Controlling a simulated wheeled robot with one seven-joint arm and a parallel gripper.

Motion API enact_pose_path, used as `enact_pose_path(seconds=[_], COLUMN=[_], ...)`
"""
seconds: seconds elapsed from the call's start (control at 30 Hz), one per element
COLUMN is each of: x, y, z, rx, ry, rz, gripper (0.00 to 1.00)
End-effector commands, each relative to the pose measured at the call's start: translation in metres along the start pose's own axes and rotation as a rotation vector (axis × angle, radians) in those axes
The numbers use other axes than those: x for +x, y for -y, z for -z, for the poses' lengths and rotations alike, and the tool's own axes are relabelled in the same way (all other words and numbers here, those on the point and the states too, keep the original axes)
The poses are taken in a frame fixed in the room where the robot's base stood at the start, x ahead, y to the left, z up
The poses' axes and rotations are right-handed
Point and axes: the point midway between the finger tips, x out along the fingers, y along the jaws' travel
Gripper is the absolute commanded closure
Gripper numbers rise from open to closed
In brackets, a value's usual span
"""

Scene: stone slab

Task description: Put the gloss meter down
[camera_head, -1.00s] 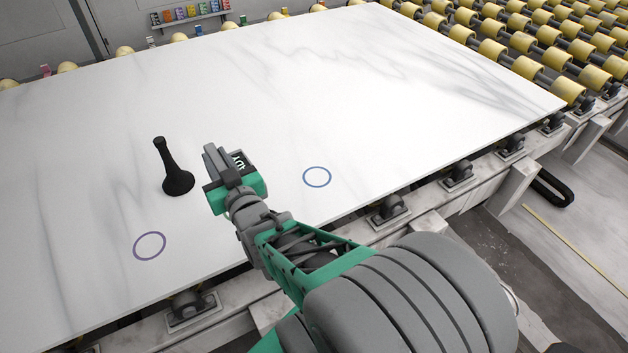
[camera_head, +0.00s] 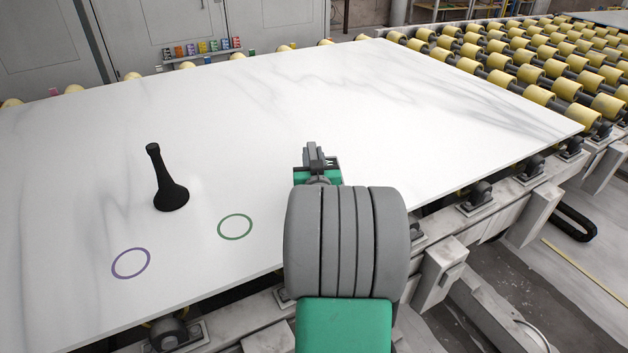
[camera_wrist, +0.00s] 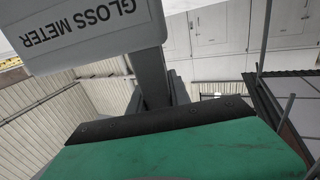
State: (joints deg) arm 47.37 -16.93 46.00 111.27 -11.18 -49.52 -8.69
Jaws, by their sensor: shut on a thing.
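The gloss meter (camera_wrist: 100,30) is a pale grey box with its name in dark letters, upside down in the wrist view. My gripper (camera_head: 313,158) is shut on it; a grey finger shows beside it in the wrist view. In the head view my gripper is over the near part of the white slab (camera_head: 330,95), and my arm hides most of the meter and the slab beneath. A green ring (camera_head: 235,227) and a purple ring (camera_head: 131,263) are marked on the slab, left of my gripper. The blue ring is hidden now.
A black, flared object with a tall neck (camera_head: 168,190) stands on the slab, left of my gripper. Rows of yellow rollers (camera_head: 545,95) lie at the right. Small coloured items (camera_head: 205,47) sit on a shelf at the back. The slab's far middle is clear.

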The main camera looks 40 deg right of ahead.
Motion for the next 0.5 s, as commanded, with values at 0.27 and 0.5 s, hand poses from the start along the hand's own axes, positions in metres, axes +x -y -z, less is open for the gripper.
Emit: enact_pose_path(seconds=[0.27, 0.5], x=[0.025, 0.026], y=[-0.004, -0.004], z=[-0.03, -0.056], rx=[-0.002, -0.001], ry=[-0.007, -0.01], rz=[0.0, 0.0], gripper=[1.0, 1.0])
